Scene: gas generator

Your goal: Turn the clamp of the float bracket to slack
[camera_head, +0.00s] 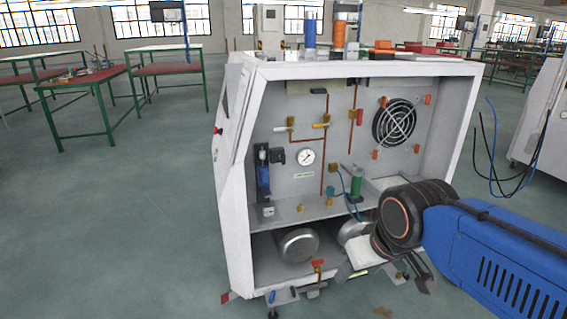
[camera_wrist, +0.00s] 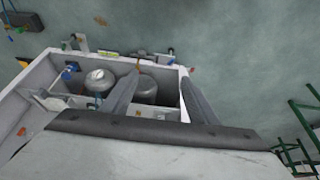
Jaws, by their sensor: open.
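The white gas generator cabinet (camera_head: 255,215) stands open at the centre of the head view. Inside its left part is a blue upright fitting (camera_head: 263,172) with a black bracket, and further right a green cylinder (camera_head: 357,185) on the shelf. I cannot tell which part is the float bracket, nor make out its clamp. My gripper (camera_head: 393,273) is in front of the cabinet's lower right, partly hiding a tank. In the wrist view the open, empty fingers (camera_wrist: 160,92) extend towards the cabinet (camera_wrist: 35,118), with two silver tanks (camera_wrist: 100,80) between and left of them.
A red-handled valve (camera_head: 318,264) and small fittings project at the cabinet's lower front edge. The back panel holds a gauge (camera_head: 306,157), copper pipes and a fan (camera_head: 394,123). Red-topped tables (camera_head: 88,78) stand at the back left. The floor (camera_head: 110,230) to the left is clear.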

